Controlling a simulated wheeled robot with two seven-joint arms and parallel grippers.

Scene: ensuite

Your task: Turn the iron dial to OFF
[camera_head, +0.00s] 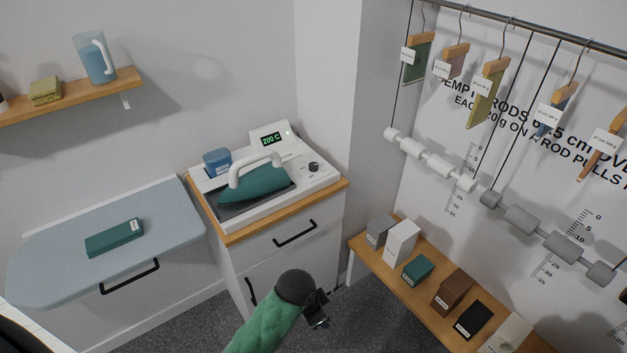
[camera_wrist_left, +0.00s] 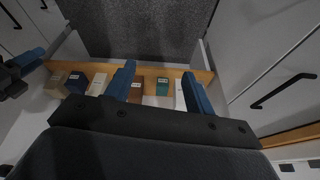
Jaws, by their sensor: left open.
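The green iron (camera_head: 256,187) with a white handle rests on a white station on the cabinet in the head view. The dial (camera_head: 314,167) is a small black knob at the station's right side; its setting is too small to read. The display (camera_head: 271,139) reads 200 C. My arm with a green sleeve reaches up from the bottom, its dark end in front of and below the cabinet, well away from the dial. In the left wrist view my left gripper (camera_wrist_left: 158,82) has its blue fingers apart and empty. Part of my other gripper (camera_wrist_left: 18,72) shows at the left edge.
The cabinet's wooden top (camera_head: 231,236) has dark handles below. A blue container (camera_head: 217,162) stands behind the iron. An ironing board (camera_head: 52,260) with a dark green item is at left. A wooden bench (camera_head: 431,318) with several boxes stands at right, under hanging rods.

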